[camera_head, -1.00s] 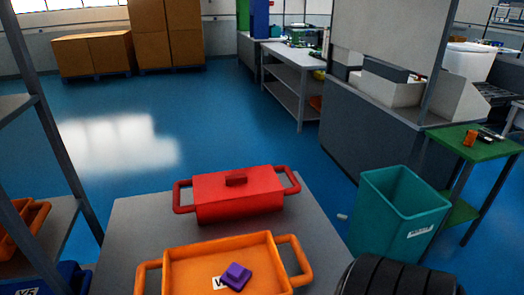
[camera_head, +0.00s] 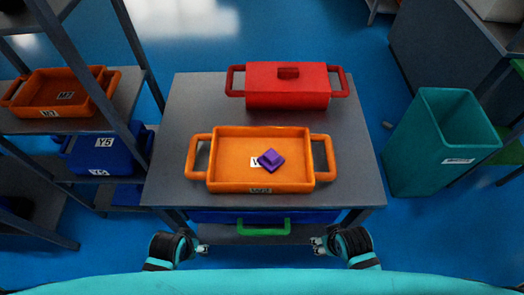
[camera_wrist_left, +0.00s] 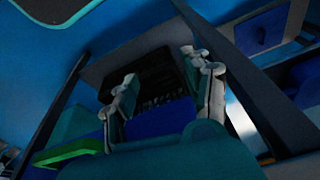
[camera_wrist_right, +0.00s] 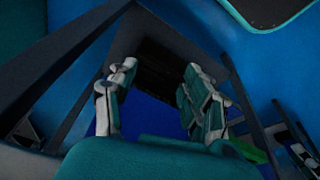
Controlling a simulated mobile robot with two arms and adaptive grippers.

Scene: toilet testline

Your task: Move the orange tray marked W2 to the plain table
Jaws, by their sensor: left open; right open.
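An orange tray (camera_head: 230,148) with a handle on each side sits on a grey table (camera_head: 190,110) in front of me. A purple block (camera_head: 271,159) lies in it and partly covers a white label starting with W; the small front label is hard to read. My left gripper (camera_head: 203,248) and my right gripper (camera_head: 317,245) are below the table's near edge, apart from the tray, one on each side. Both are open and empty. The left wrist view shows the left fingers (camera_wrist_left: 160,70) spread, and the right wrist view shows the right fingers (camera_wrist_right: 158,75) spread.
A red lidded container (camera_head: 288,88) stands behind the tray on the same table. A blue bin with a green handle (camera_head: 264,228) is beneath. A shelf at left holds another orange tray (camera_head: 65,98) and a blue bin (camera_head: 100,157). A teal bin (camera_head: 440,140) stands right.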

